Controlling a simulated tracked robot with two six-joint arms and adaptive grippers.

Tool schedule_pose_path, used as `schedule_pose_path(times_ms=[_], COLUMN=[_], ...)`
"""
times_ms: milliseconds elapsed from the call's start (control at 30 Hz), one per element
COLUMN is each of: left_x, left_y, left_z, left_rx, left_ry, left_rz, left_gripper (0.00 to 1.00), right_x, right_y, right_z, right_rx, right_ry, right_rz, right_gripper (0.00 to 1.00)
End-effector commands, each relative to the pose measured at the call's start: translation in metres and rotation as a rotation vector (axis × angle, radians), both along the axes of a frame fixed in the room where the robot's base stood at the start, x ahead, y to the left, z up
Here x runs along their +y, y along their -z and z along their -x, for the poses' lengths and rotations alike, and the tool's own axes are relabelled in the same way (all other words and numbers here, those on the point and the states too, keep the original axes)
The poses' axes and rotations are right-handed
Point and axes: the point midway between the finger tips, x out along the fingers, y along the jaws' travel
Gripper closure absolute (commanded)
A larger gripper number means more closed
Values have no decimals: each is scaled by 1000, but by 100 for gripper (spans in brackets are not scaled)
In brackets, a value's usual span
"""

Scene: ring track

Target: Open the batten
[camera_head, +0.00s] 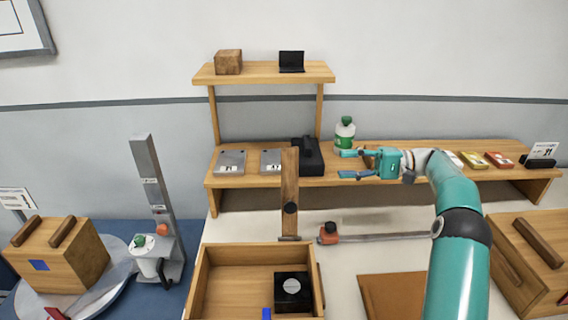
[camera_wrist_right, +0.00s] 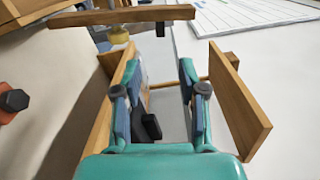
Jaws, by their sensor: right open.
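The batten (camera_head: 290,180) is a narrow wooden bar standing upright in front of the shelf unit's left half, with a dark round knob (camera_head: 290,208) on its lower part. My right gripper (camera_head: 345,164) is open and empty, to the right of the batten's upper part and apart from it, its fingers pointing left. In the right wrist view a wooden bar that looks like the batten (camera_wrist_right: 90,16) runs across the top, beyond the open fingers (camera_wrist_right: 158,85). My left gripper is not in view.
A wooden shelf unit (camera_head: 265,72) holds boxes, a black device (camera_head: 307,158) and a green-and-white bottle (camera_head: 345,135). An open wooden tray (camera_head: 200,285) with a black box is below. An orange block (camera_head: 328,233) sits on a grey rail. A wooden crate (camera_head: 530,265) stands at right.

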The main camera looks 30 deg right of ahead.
Motion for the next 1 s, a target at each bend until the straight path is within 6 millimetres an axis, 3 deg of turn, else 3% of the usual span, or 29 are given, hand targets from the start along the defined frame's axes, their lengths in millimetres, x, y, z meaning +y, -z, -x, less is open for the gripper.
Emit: schedule_pose_path(times_ms=[600,800,1000], left_x=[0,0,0], left_y=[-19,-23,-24], left_z=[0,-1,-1], left_rx=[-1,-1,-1], left_ry=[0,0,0], left_rz=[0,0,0], left_gripper=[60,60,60], right_x=[100,119,125], right_y=[-2,-1,0], right_z=[-57,-70,-74], right_rx=[2,2,2], right_ry=[10,13,14], right_rz=[1,1,2], right_gripper=[58,58,58])
